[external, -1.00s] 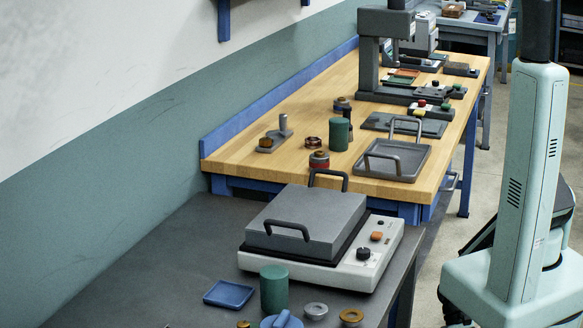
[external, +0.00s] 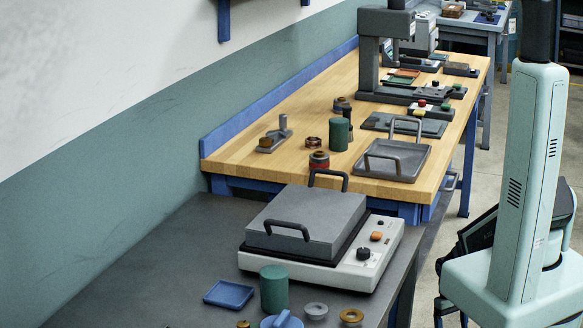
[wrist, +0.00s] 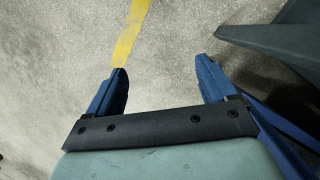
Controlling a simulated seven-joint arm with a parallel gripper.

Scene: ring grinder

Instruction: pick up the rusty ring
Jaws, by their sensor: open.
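A brown, rusty-looking ring (external: 351,316) lies on the dark table at the bottom edge of the external view, right of a grey ring (external: 316,311). Another brown ring (external: 314,143) stands on the wooden bench beside a green cylinder. I cannot tell for certain which one is the rusty ring. My gripper (wrist: 163,75) shows in the wrist view with its two blue fingers wide apart and nothing between them. It faces the concrete floor and a yellow line, and no ring shows there. The gripper does not show in the external view.
A grey-lidded machine (external: 310,225) with handles stands on the dark table. A blue tray (external: 229,294) and a green cylinder (external: 273,289) are near it. The wooden bench behind holds a grey handled tray (external: 391,162). A dark edge (wrist: 275,45) shows at the wrist view's upper right.

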